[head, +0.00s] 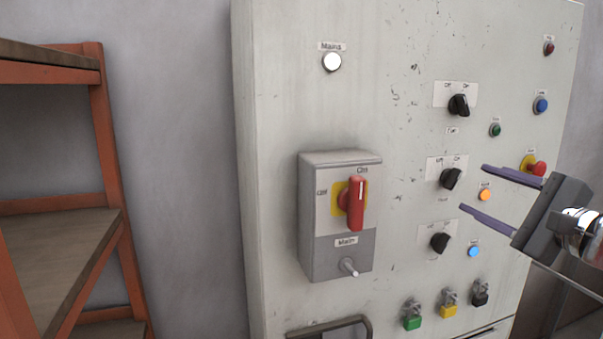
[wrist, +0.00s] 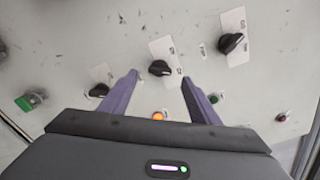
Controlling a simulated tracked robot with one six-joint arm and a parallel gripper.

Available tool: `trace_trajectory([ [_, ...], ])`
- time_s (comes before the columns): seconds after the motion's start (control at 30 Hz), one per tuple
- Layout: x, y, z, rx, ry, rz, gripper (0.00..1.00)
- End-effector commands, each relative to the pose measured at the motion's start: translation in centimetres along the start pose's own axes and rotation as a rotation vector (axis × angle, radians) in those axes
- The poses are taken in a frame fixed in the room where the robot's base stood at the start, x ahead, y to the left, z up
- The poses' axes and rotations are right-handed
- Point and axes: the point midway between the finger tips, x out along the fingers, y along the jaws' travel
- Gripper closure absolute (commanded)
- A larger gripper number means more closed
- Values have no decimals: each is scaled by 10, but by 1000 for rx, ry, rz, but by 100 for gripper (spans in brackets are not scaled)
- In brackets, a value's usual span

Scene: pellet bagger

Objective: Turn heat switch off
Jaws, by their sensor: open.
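Three black rotary switches with white Off/On plates stand in a column on the grey cabinet. The middle switch (head: 451,178) has an orange lamp (head: 485,195) lit beside it; its name label is too small to read surely. Its handle seems to lean toward On. My gripper (head: 473,187) is open and empty, with its purple fingers pointing at the panel. In the wrist view the middle switch (wrist: 159,68) shows between and beyond the fingertips, apart from them. The orange lamp (wrist: 158,116) shows between the fingers, nearer the gripper body.
The upper switch (head: 459,106) and lower switch (head: 439,242) flank the middle one. A red emergency button (head: 537,168) is close behind my gripper. The main switch box (head: 341,215) with a red handle protrudes at left. Several coloured padlocks (head: 412,323) hang below. An orange shelf (head: 103,130) stands far left.

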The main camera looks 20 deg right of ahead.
Motion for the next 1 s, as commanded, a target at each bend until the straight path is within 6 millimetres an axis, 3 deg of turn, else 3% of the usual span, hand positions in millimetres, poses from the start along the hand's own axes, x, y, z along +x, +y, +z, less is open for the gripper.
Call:
trace_trajectory([
  [0.5, 58, 0, 0, 0, 0, 0, 44],
  [0.9, 64, 0, -1, 0, 2, -1, 44],
  [1.0, 64, 0, -1, 0, 2, -1, 49],
])
